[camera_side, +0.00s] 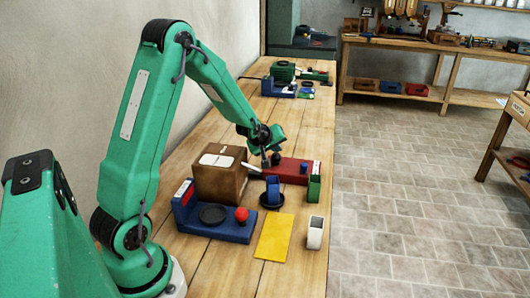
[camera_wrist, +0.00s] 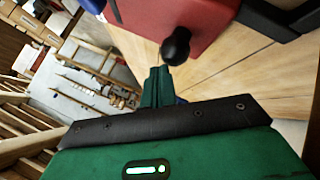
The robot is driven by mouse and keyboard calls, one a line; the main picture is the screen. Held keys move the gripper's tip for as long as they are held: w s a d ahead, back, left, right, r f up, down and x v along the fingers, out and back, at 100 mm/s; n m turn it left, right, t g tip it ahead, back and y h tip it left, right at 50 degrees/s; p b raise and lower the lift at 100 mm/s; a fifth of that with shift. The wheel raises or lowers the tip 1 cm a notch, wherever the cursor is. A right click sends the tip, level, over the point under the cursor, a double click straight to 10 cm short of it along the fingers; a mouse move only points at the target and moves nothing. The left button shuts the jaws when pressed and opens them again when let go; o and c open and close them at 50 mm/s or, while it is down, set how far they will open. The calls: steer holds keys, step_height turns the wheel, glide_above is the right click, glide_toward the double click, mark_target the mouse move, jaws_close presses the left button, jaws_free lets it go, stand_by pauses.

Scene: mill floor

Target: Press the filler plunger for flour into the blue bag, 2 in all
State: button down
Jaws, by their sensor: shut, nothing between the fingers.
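My gripper (camera_side: 266,160) is shut and empty above the left part of a red filler (camera_side: 291,172). A round black plunger knob (camera_side: 276,158) is close beside the fingertips. In the wrist view, my shut fingers (camera_wrist: 155,86) point toward the black knob (camera_wrist: 176,46) on the red body (camera_wrist: 170,15); they look apart from it. The blue bag (camera_side: 272,189) stands upright at a dark round dish (camera_side: 270,205), in front of the red filler. Whether flour is inside the bag is not visible.
A brown box (camera_side: 218,178) stands left of my gripper. A blue machine with a red knob (camera_side: 241,214) is in front of it. A green bag (camera_side: 314,187), a white bag (camera_side: 315,233) and a yellow sheet (camera_side: 273,238) are to the right.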

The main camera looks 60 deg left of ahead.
steer(key=shift+s+f, duration=0.6)
steer(key=shift+s+r, duration=0.2)
steer(key=shift+r, duration=0.85)
steer(key=shift+w+r, duration=0.2)
steer(key=shift+r, duration=2.5)
steer(key=shift+d, duration=0.1)
